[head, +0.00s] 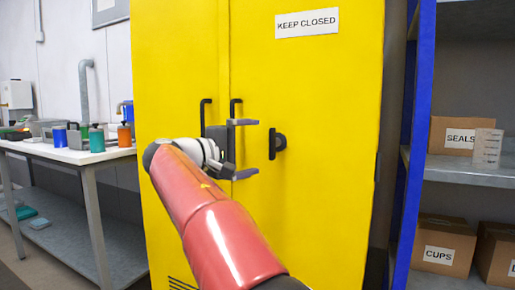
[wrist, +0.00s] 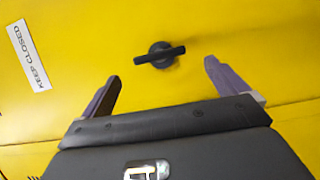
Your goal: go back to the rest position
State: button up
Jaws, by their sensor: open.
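My gripper (head: 246,149) is open and empty in front of the yellow cabinet (head: 330,170) in the head view. My red arm reaches toward it from the bottom. In the wrist view the two fingers of my gripper (wrist: 157,82) stand wide apart, with a black turn handle (wrist: 160,55) on the cabinet beyond and between them. The same turn handle (head: 278,143) shows right of my gripper in the head view. I cannot tell the exact gap between fingertips and cabinet. Both cabinet doors look shut.
A bench (head: 75,155) with cans stands at the left. A blue-framed shelf (head: 417,150) with boxes marked SEALS (head: 452,136) and CUPS (head: 438,254) stands at the right. Two bar handles (head: 236,106) sit on the cabinet behind my gripper. A KEEP CLOSED sign (head: 307,23) is above.

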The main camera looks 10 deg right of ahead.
jog(key=s+d+f+g+y, duration=0.3)
jog(key=s+d+f+y, duration=0.4)
jog(key=s+d+f, duration=0.45)
jog(key=s+a+f+m+y, duration=0.2)
jog(key=s+f+m+y, duration=0.1)
jog(key=s+f, duration=0.7)
jog(key=s+a+f+m+g+y, duration=0.1)
jog(key=s+a+f+m+y, duration=0.2)
jog(key=s+f, duration=0.7)
jog(key=s+y, duration=0.2)
jog(key=shift+s+f+p, duration=0.3)
jog(key=shift+s+f, duration=0.05)
jog(key=shift+f, duration=0.05)
jog(key=shift+a, duration=0.1)
